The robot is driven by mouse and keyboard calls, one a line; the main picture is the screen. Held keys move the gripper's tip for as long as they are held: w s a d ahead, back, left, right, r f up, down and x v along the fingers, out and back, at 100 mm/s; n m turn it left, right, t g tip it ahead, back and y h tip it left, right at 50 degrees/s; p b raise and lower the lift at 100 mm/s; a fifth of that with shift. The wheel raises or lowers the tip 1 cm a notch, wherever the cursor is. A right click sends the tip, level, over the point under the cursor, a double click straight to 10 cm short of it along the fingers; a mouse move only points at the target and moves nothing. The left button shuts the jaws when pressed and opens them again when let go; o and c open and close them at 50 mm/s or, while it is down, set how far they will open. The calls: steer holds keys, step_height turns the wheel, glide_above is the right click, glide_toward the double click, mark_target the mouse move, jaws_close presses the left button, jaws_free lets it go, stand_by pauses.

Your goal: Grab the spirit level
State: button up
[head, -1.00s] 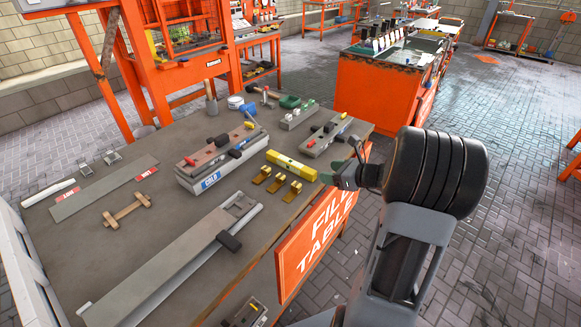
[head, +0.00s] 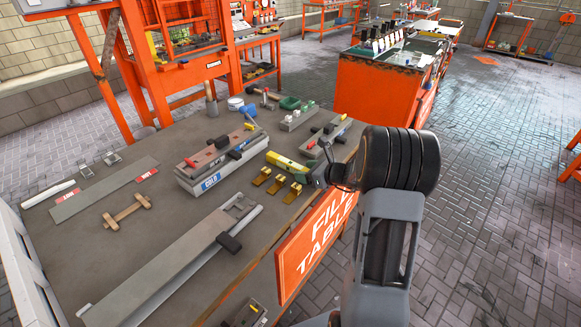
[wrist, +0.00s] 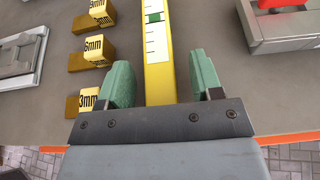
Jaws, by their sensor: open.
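The yellow spirit level (head: 286,161) lies on the table near its right edge. In the wrist view the yellow level (wrist: 160,82) runs lengthwise between my fingers, with a white scale and a green patch on its top face. My gripper (wrist: 161,80) is open. Its two green fingers stand on either side of the level, with a gap on each side; the right gap looks slightly wider. In the head view my gripper (head: 318,176) is at the level's near right end and partly hides it. The level's near end is hidden behind the gripper body in the wrist view.
Brass step blocks (head: 278,185), marked in mm (wrist: 88,98), stand close to the left of my gripper. A grey mould (wrist: 280,28) lies to the right. A long grey mould (head: 175,265) lies at the table's front. The table edge (wrist: 285,138) is just below the gripper.

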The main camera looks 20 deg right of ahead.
steer(key=c, duration=1.1)
